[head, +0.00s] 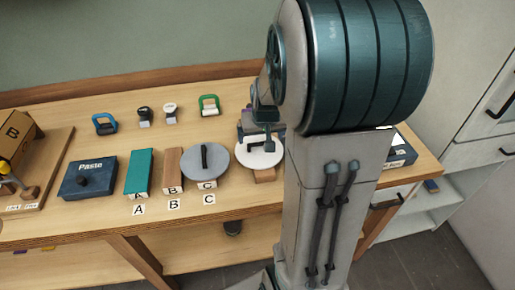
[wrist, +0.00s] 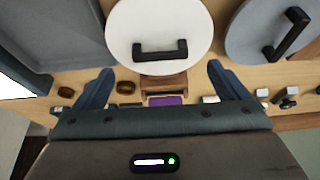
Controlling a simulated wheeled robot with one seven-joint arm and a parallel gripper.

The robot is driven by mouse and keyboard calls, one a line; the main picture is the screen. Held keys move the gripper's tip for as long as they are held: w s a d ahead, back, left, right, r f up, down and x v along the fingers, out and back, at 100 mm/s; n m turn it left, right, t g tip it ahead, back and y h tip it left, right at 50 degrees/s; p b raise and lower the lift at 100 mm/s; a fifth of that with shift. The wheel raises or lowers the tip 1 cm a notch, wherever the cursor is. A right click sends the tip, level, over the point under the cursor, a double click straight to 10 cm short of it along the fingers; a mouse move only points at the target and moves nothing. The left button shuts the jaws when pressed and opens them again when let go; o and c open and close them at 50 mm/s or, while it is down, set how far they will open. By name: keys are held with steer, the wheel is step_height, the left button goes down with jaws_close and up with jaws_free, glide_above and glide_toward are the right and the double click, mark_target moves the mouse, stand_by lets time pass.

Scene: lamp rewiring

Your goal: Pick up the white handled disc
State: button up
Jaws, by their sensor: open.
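The white disc (head: 246,158) lies on a wooden block near the right part of the bench in the head view, partly covered by my arm. In the wrist view the white disc (wrist: 160,22) is at the top middle, with a black bar handle (wrist: 160,52) across its lower part. My gripper (wrist: 159,70) is open, its two blue-grey fingers spread left and right below the disc in that view. Nothing shows between the fingers but the block and bench behind. The handle's height relative to the fingertips is hard to tell.
A grey disc (head: 195,164) with a black handle sits close left of the white one. Further left are a brown block (head: 172,165), a teal block (head: 139,170) and a Paste box (head: 77,181). Several small handled items stand behind. A dark box (head: 400,155) is at right.

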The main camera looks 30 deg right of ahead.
mark_target(259, 143)
steer(key=shift+p+x, duration=0.35)
steer(key=shift+x, duration=2.3)
steer(key=shift+w, duration=0.1)
steer(key=shift+c, duration=0.3)
steer(key=shift+r, duration=0.1)
steer(key=c, duration=1.1)
